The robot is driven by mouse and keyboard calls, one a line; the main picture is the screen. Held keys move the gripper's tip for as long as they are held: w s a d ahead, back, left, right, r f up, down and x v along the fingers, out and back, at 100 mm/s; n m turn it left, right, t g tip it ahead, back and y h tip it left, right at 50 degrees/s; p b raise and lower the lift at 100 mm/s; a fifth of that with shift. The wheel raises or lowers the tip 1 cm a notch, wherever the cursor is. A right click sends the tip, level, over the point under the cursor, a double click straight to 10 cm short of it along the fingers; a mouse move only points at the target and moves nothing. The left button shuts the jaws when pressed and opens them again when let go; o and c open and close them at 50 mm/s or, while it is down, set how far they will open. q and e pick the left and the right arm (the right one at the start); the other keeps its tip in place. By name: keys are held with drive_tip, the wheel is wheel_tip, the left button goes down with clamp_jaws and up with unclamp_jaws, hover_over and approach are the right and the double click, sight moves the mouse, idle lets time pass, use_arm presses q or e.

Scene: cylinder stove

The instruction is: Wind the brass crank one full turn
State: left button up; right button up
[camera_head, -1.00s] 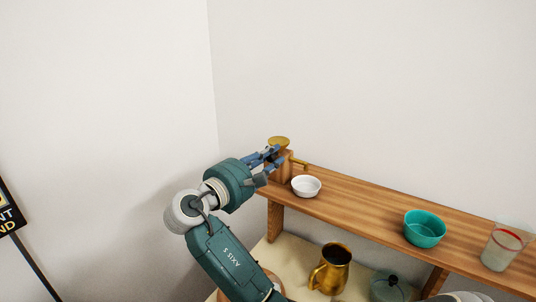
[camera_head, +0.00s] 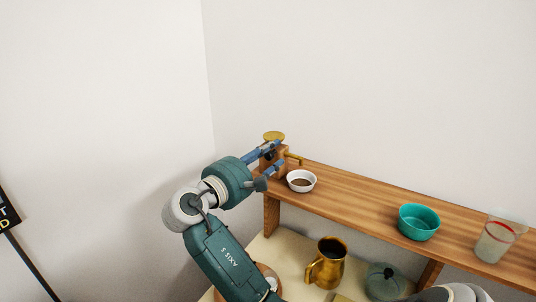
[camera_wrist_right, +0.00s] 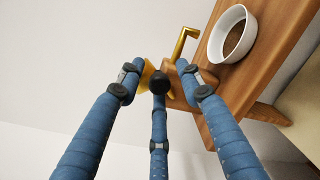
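A small wooden mill (camera_head: 283,161) stands at the left end of the shelf, with a brass dish on top (camera_head: 273,136). Its brass crank (camera_head: 294,157) points right in the head view; the crank also shows in the right wrist view (camera_wrist_right: 184,42), bent at its end. My right gripper (camera_head: 278,155) is at the mill with its blue fingers spread apart, nothing visibly clamped. In the wrist view the fingers (camera_wrist_right: 158,75) partly hide the mill; the crank lies beyond the right fingertip. I cannot tell whether any finger touches it. My left gripper is not in view.
A white bowl (camera_head: 301,175) with brown contents sits just right of the mill. A teal bowl (camera_head: 419,222) and a glass (camera_head: 493,240) stand farther right on the wooden shelf (camera_head: 350,192). A brass jug (camera_head: 327,264) and a glass lidded pot (camera_head: 384,281) stand below.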

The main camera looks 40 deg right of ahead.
drive_tip(key=shift+r, duration=0.1)
drive_tip(key=v, duration=1.2)
